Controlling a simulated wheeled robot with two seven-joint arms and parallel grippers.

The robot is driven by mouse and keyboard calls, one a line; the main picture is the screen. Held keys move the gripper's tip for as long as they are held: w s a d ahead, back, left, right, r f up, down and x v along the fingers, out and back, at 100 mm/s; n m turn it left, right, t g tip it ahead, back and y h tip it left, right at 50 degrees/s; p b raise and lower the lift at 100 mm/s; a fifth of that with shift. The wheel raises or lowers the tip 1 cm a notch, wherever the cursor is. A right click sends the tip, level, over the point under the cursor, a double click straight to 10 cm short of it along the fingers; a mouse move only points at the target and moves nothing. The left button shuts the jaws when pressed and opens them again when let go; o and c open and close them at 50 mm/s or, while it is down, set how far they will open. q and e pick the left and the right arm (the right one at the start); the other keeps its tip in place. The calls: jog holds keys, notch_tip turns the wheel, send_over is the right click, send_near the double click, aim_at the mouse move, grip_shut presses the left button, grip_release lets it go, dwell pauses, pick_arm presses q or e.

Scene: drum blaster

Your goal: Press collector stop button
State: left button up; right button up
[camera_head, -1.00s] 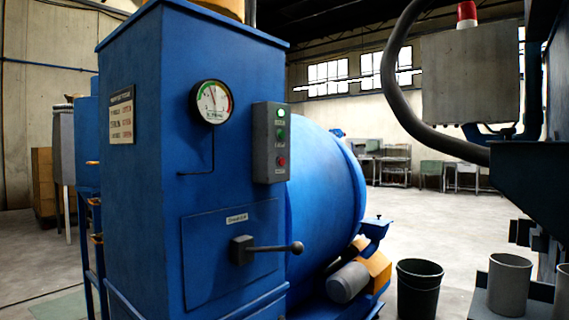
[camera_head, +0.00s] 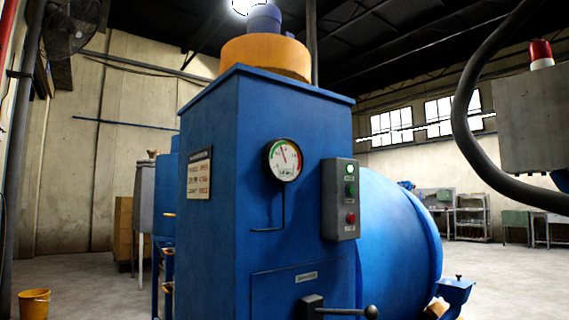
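The blue collector cabinet (camera_head: 210,240) stands upright in the middle of the head view. A grey control box (camera_head: 340,222) is fixed at the right edge of its front. On the box, a lit pale green-white lamp (camera_head: 350,170) is at the top, a green button (camera_head: 350,190) is in the middle and a red button (camera_head: 350,218) is below. The labels are too small to read. A round gauge (camera_head: 283,160) sits left of the box. Neither of my grippers shows in the view.
A door handle with a dark knob (camera_head: 371,312) sticks out low on the cabinet front. A blue drum (camera_head: 400,235) lies behind it to the right. A thick grey hose (camera_head: 462,110) hangs at the right. A yellow bucket (camera_head: 34,303) stands on the floor at the left.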

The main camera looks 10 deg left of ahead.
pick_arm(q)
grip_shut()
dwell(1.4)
